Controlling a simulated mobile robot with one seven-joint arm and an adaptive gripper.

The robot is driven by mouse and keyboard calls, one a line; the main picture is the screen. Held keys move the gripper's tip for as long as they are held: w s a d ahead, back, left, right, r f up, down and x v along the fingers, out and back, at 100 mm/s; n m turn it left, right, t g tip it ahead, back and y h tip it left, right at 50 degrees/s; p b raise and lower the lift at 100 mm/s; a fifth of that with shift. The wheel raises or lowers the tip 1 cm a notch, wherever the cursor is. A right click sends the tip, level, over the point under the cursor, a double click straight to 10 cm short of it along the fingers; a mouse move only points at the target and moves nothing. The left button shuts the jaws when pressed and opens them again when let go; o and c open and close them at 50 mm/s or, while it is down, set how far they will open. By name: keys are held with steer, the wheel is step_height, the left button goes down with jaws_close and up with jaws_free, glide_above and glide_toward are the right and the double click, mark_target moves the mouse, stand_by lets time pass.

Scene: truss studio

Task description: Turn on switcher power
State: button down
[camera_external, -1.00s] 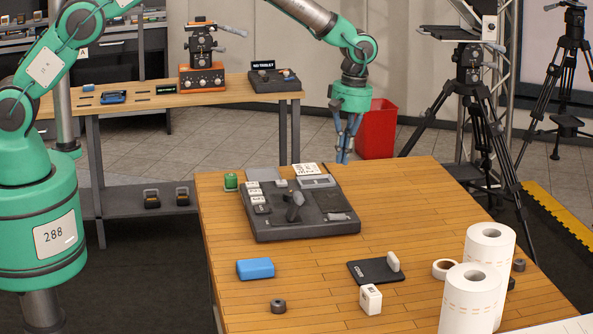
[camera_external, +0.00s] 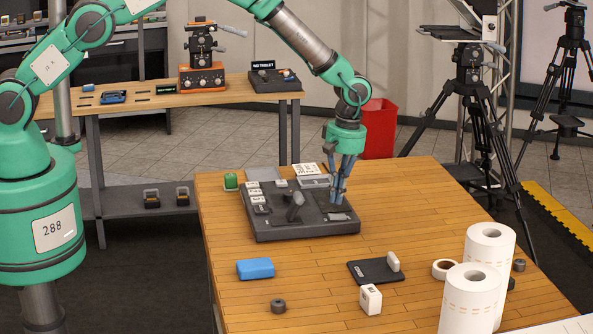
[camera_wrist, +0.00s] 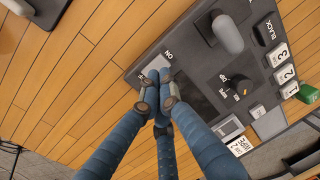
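The switcher (camera_external: 285,230) is a dark grey panel on the wooden table; it also shows in the wrist view (camera_wrist: 190,50). A light grey power switch plate (camera_wrist: 157,64) with "ON" beside it sits near the panel's edge. In the external view this plate (camera_external: 340,217) is near the panel's right front. My gripper (camera_external: 337,200) points down over the panel's right side. In the wrist view its blue fingertips (camera_wrist: 158,77) are together, empty, and overlap the switch plate. They partly hide it, and I cannot tell whether they touch it.
A grey lever (camera_wrist: 228,32) stands up on the panel, with labelled buttons (camera_wrist: 282,66) beyond it. A green block (camera_external: 231,181) is at the panel's back left. A blue block (camera_external: 255,269), a black pad (camera_external: 375,271) and white rolls (camera_external: 470,300) occupy the table's front.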

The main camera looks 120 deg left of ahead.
mark_target(336, 215)
steer(key=shift+s+d+f+p, duration=0.15)
steer(key=shift+f+p, duration=0.15)
steer(key=shift+f, duration=1.25)
steer(key=shift+s+d+f+t+y+b, duration=0.2)
steer(key=shift+f+t+y+b, duration=0.3)
steer(key=shift+b, duration=0.7)
steer(key=shift+s+d+f+b, duration=0.15)
steer(key=shift+d+f+b, duration=0.05)
steer(key=shift+b, duration=0.4)
steer(key=shift+s+d+f, duration=0.15)
steer(key=shift+s+f, duration=0.05)
steer(key=shift+f, duration=0.05)
steer(key=shift+w, duration=0.15)
steer(key=shift+w+a+r+b, duration=0.2)
steer(key=shift+w+a+b, duration=0.1)
steer(key=shift+w+a, duration=0.15)
steer(key=shift+a, duration=0.1)
steer(key=shift+r, duration=0.15)
